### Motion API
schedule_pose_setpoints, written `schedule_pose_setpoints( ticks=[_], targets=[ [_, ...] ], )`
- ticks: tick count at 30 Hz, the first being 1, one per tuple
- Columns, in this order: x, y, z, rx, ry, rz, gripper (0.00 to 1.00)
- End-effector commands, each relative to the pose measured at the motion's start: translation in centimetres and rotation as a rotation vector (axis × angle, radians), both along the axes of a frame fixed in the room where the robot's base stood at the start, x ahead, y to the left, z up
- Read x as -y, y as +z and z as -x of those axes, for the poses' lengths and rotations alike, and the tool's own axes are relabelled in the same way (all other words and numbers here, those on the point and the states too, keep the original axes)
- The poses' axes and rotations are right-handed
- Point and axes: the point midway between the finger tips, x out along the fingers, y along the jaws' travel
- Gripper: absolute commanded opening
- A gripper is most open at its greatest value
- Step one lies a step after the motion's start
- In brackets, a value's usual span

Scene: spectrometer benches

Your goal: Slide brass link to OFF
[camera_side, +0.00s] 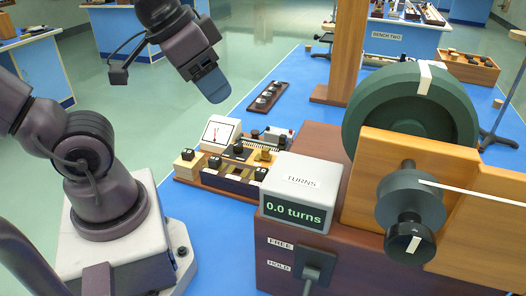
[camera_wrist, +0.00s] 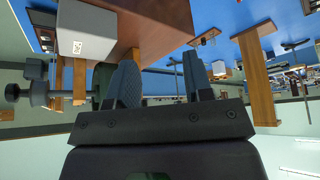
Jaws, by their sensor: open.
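A small wooden board (camera_side: 182,180) on the blue bench carries an analogue meter (camera_side: 221,131), dark knobs and several small brass-coloured pieces. A brass-coloured piece (camera_side: 264,156) sits at its right side. I cannot tell which piece is the brass link, and no OFF mark is readable. My gripper (camera_side: 213,90) hangs in the air above and behind the board, touching nothing. In the wrist view its two fingers (camera_wrist: 160,72) stand apart with nothing between them. The board is not clearly seen in the wrist view.
A turns counter (camera_side: 296,213) reading 0.0 stands right of the board. A dark strip with round pieces (camera_side: 252,104) lies behind the board.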

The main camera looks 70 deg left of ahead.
Motion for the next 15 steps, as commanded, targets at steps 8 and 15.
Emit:
schedule_pose_setpoints(
  ticks=[8, 15],
  targets=[
    [0.00, 0.00, 0.00, 0.000, 0.000, 0.000, 0.47],
    [-0.55, -0.73, -0.20, -0.037, 0.027, 0.000, 0.47]
  ],
)
